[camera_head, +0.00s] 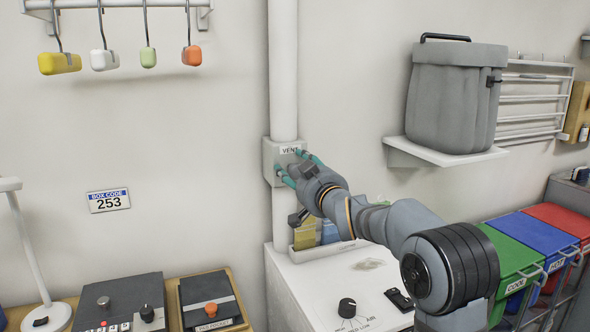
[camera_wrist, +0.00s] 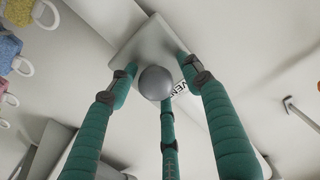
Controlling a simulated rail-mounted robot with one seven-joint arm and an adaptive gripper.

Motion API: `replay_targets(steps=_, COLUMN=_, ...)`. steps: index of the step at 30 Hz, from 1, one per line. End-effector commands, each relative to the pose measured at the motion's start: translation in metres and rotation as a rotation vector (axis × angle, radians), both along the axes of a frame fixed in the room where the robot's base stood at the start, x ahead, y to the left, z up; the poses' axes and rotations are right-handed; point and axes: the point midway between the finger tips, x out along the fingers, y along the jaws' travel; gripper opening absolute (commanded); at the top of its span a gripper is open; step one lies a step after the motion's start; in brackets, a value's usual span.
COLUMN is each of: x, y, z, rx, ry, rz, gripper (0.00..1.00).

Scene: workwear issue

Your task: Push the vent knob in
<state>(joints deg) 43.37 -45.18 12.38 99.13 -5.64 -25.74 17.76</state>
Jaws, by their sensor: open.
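The vent knob (camera_wrist: 155,83) is a round grey ball on the face of the grey vent box (camera_wrist: 150,40) in the wrist view. In the head view the vent box (camera_head: 268,160) sits on a white vertical pipe and carries a "VENT" label. My gripper (camera_head: 294,167) is at the front of this box and hides the knob in the head view. In the wrist view the teal fingers of my gripper (camera_wrist: 158,80) are spread around the knob, with tips close to the box face. The gripper is open. I cannot tell whether a finger touches the knob.
A white cabinet (camera_head: 300,295) with a black dial (camera_head: 347,307) stands below. A grey lidded bin (camera_head: 455,95) sits on a wall shelf at right. Green, blue and red bins (camera_head: 548,243) stand lower right. Colored tags (camera_head: 105,60) hang from hooks at upper left.

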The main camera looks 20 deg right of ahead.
Motion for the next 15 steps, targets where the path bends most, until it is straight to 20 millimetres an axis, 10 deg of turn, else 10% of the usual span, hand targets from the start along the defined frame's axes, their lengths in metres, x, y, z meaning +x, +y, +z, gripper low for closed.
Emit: replay_targets(steps=15, x=-0.066, y=-0.007, z=0.000, rx=0.001, ry=0.000, rz=0.000, gripper=0.49)
